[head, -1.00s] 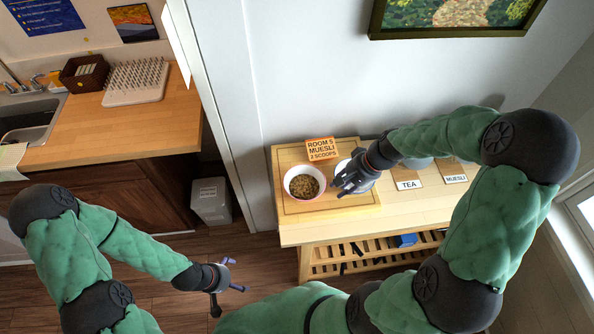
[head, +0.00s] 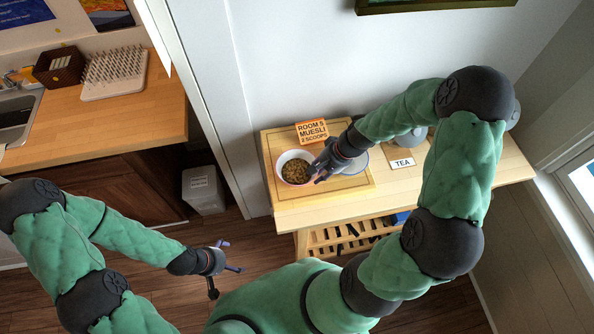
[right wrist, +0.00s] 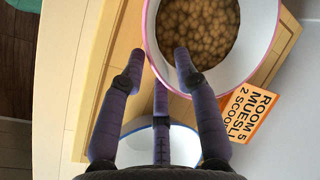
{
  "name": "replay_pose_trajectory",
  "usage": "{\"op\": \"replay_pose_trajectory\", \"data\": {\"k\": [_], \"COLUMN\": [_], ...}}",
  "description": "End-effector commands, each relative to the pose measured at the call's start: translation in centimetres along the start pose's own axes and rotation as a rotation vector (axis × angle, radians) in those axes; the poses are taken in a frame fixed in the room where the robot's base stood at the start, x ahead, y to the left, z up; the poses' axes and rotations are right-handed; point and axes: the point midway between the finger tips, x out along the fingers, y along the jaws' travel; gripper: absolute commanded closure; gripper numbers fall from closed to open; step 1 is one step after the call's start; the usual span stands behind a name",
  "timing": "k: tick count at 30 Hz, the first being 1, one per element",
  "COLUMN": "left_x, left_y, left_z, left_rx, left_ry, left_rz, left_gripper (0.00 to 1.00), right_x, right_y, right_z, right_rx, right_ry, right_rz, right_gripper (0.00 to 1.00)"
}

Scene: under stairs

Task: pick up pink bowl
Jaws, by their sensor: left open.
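The pink bowl (head: 282,161), white with a pink rim, holds brown muesli and stands upright on a wooden board (head: 331,194). It also shows at the top of the right wrist view (right wrist: 256,48). My right gripper (head: 317,172) is at the bowl's right side in the head view. In the right wrist view its fingers (right wrist: 160,62) are spread, one fingertip outside the pink rim and one over the inside. I cannot tell whether they touch the bowl. My left gripper (head: 222,262) is open and empty above the floor, away from the table.
A blue-rimmed bowl (head: 357,167) stands close on the right, partly under my right gripper. A muesli sign (head: 312,132) stands behind the pink bowl. A TEA card (head: 403,163) lies further right. A bin (head: 203,190) stands left of the table; the table's right end looks clear.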

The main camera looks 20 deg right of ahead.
Motion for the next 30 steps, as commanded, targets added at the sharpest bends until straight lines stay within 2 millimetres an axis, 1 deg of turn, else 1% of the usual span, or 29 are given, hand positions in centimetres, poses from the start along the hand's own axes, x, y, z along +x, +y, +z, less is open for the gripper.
{"op": "replay_pose_trajectory", "data": {"k": [1, 4, 7, 13, 14, 15, 17, 30], "left_x": [0.2, 0.3, 0.4, 0.3, 0.3, 0.3, 0.3, 0.3], "left_y": [-0.1, -0.1, -0.1, -0.1, -0.1, -0.1, -0.1, -0.1], "left_z": [0.0, 0.0, 0.0, 0.0, 0.0, 0.0, 0.0, 0.0], "left_rx": [0.0, 0.0, 0.0, 0.0, 0.0, 0.0, 0.0, 0.0], "left_ry": [0.0, 0.0, 0.0, 0.0, 0.0, 0.0, 0.0, 0.0], "left_rz": [0.0, 0.0, 0.0, 0.0, 0.0, 0.0, 0.0, 0.0], "left_gripper": [0.0, 0.0, 0.0, 0.0, 0.0, 0.0, 0.0, 0.0], "right_x": [0.8, 1.8, 2.2, 2.2, 2.2, 2.2, 2.2, 2.2], "right_y": [0.0, 0.0, 0.0, 0.0, 0.0, 0.0, 0.0, 0.0], "right_z": [0.0, 0.0, -0.1, -0.1, -0.1, -0.1, -0.1, -0.1], "right_rx": [0.0, 0.0, -0.001, -0.001, -0.001, -0.001, -0.001, 0.0], "right_ry": [-0.001, -0.001, 0.001, 0.002, 0.002, 0.002, 0.002, 0.002], "right_rz": [0.0, 0.0, 0.0, 0.0, 0.0, 0.0, 0.0, 0.0], "right_gripper": [0.68, 0.68, 0.68, 0.68, 0.71, 0.82, 0.99, 1.0]}}
